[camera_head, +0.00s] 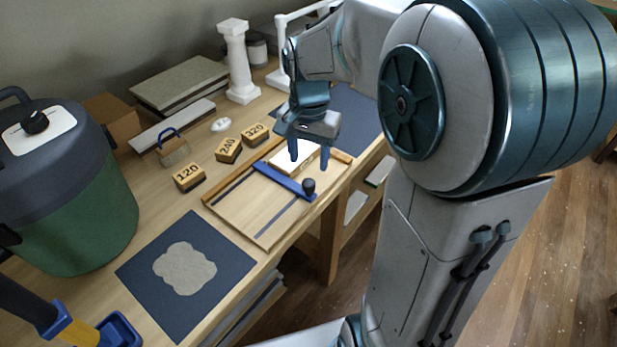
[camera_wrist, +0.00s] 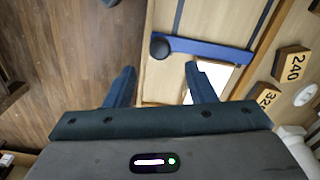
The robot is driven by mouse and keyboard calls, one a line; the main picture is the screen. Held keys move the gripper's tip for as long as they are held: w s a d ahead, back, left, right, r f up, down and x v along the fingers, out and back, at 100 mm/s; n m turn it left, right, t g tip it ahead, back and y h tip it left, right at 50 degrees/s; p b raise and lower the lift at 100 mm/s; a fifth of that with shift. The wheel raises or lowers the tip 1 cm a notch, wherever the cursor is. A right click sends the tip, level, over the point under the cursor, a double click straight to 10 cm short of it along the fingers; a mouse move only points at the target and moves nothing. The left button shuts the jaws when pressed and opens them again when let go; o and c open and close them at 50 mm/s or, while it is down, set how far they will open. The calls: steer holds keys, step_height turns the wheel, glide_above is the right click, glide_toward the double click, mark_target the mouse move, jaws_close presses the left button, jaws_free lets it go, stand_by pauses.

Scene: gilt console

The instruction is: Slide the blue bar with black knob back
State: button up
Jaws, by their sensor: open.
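The blue bar (camera_head: 280,179) lies across a wooden board (camera_head: 262,211) with dark slots. Its black knob (camera_head: 308,186) stands at the bar's front right end. In the wrist view the bar (camera_wrist: 205,50) runs across the board, and the knob (camera_wrist: 160,48) is at its left end, ahead of my fingers. My gripper (camera_head: 309,155) is open and empty, fingers down, above the far end of the board past the bar. In the wrist view my gripper's two fingers (camera_wrist: 157,88) are apart. A white sheet (camera_head: 295,151) lies on the board behind the bar, partly hidden by my gripper.
Sanding blocks marked 120 (camera_head: 189,177), 240 (camera_head: 228,150) and 320 (camera_head: 255,134) sit left of the board. A white column (camera_head: 238,62) stands behind. A green bin (camera_head: 70,190) is at the left. A dark mat (camera_head: 225,250) lies in front.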

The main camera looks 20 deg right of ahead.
mark_target(308, 182)
step_height(308, 182, down, 7)
steer(key=shift+f, duration=0.1)
stand_by(0.3)
